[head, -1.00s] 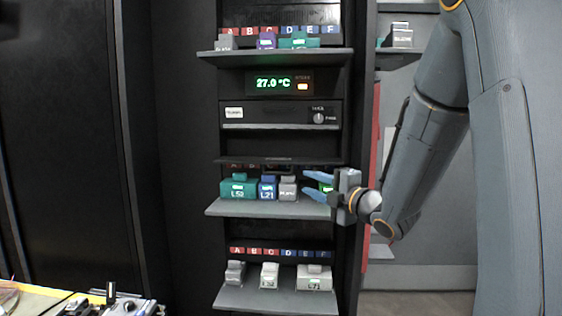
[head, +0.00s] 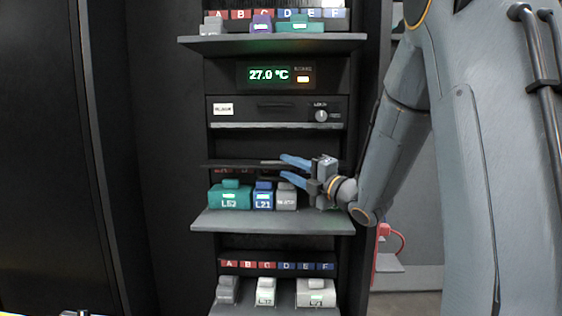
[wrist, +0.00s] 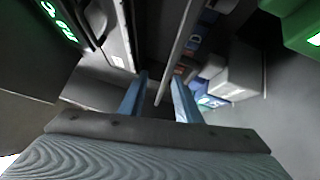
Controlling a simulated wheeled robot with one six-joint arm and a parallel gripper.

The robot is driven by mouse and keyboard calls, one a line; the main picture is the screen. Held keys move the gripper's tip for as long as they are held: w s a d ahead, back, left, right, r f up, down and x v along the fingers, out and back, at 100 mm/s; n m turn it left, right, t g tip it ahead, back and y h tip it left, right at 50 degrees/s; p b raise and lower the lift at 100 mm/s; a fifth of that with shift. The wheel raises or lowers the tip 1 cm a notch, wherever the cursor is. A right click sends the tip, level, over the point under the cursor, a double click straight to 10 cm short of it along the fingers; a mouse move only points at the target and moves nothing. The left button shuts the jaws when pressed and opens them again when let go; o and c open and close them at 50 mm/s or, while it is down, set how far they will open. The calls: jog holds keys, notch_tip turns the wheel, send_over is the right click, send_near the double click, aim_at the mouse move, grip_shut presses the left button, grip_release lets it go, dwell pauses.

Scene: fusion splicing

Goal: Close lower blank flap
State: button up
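A thin dark flap (head: 232,164) sticks out nearly level above the middle shelf, seen almost edge-on in the head view. In the wrist view the flap (wrist: 178,48) is a thin plate whose near end reaches between my blue fingers. My gripper (head: 287,168) is open at the flap's right part, one finger above it and one below. The wrist view also shows my gripper (wrist: 158,92) with a gap between the fingers. Whether either finger touches the flap I cannot tell.
Below the flap, the middle shelf (head: 270,222) holds a teal block (head: 230,197), a blue block (head: 263,197) and a grey block (head: 286,197). A green block (wrist: 305,28) sits close by in the wrist view. A panel with a knob (head: 320,115) is above the flap.

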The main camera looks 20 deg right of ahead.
aim_at(281, 166)
jog(key=shift+p+x, duration=0.5)
jog(key=shift+x, duration=1.45)
